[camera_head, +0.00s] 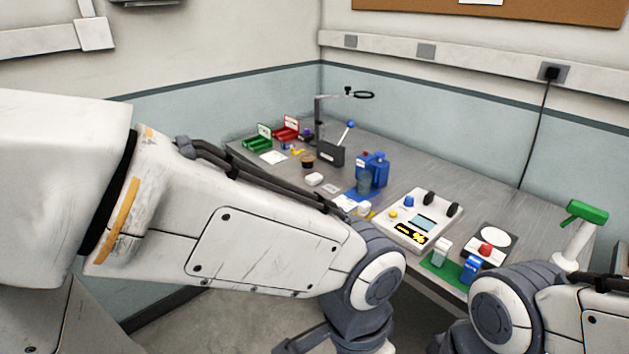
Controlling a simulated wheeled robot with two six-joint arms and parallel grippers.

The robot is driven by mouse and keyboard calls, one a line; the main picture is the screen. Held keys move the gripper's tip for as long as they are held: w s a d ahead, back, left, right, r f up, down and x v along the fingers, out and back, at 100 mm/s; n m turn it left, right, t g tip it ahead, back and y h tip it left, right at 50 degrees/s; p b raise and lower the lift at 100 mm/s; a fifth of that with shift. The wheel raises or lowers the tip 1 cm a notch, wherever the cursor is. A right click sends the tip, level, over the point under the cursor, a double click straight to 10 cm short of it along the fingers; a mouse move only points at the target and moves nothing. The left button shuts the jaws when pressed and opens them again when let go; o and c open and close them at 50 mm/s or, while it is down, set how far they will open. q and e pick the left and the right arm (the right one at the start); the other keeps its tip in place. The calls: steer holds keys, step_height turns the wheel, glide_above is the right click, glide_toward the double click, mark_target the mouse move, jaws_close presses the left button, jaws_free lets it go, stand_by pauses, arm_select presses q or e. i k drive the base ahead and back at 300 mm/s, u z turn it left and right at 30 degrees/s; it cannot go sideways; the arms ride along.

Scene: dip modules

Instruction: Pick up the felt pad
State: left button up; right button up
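I cannot tell for sure which item is the felt pad. A small white block (314,179) lies near the table's middle, and a flat white sheet (273,157) lies in front of the green box. A white disc (495,237) sits on a dark plate at the right. My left arm crosses the view from the left and bends down at the table's front edge. My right arm shows at the lower right. Neither gripper's fingertips show.
The grey table (420,160) holds a white device (418,219), a blue container (372,170), a green box (258,143), a red box (286,130), a stand with a ring (320,120) and a green-topped post (585,212). The table's back right is clear.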

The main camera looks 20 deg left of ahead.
mark_target(316, 178)
steer(key=u, duration=0.55)
steer(key=i, duration=0.65)
steer(key=u, duration=0.85)
steer(key=i, duration=1)
